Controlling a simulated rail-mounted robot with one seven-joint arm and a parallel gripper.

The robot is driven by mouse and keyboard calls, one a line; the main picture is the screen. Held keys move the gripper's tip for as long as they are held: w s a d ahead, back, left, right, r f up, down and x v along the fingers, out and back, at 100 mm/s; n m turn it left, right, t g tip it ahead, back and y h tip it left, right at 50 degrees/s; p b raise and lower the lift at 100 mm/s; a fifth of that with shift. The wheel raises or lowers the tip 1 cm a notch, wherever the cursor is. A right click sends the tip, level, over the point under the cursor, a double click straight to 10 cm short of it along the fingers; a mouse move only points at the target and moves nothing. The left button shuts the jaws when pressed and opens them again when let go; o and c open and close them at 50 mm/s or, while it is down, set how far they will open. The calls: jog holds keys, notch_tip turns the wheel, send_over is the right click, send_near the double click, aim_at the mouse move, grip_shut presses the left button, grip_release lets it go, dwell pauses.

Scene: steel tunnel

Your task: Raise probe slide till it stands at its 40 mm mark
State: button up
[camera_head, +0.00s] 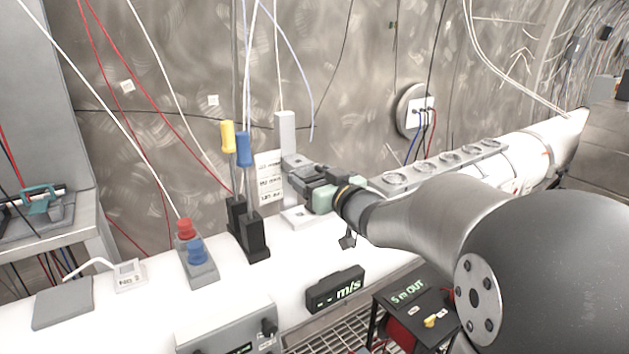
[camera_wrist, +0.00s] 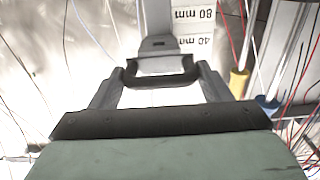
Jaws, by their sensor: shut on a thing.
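The probe slide is a grey block on a pale upright post (camera_head: 286,130) in the head view. In the wrist view, its grey block (camera_wrist: 158,43) sits against the post, with a dark handle (camera_wrist: 162,79) in front. My gripper (camera_head: 302,178) is shut on this handle; its fingers (camera_wrist: 161,76) are at the handle's two ends. A white scale card (camera_head: 270,182) stands left of the post. The wrist view is upside down and shows the 40 mm label (camera_wrist: 197,43) beside the block and the 80 mm label (camera_wrist: 194,14) further along. The exact reading is unclear.
Yellow (camera_head: 228,136) and blue (camera_head: 244,150) handles on dark bases stand close left of the post. A white bench (camera_head: 290,265) lies below, with an m/s display (camera_head: 336,289) near its front. A white pipe section (camera_head: 525,160) and hanging cables are to the right.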

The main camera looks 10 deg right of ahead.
jog(key=shift+r, duration=0.45)
jog(key=o, duration=1.3)
jog(key=shift+c, duration=0.2)
jog(key=shift+f, duration=0.15)
jog(key=b+v, duration=0.2)
jog(key=v, duration=1.5)
jog(key=shift+s, duration=0.15)
jog(key=shift+d, duration=0.2)
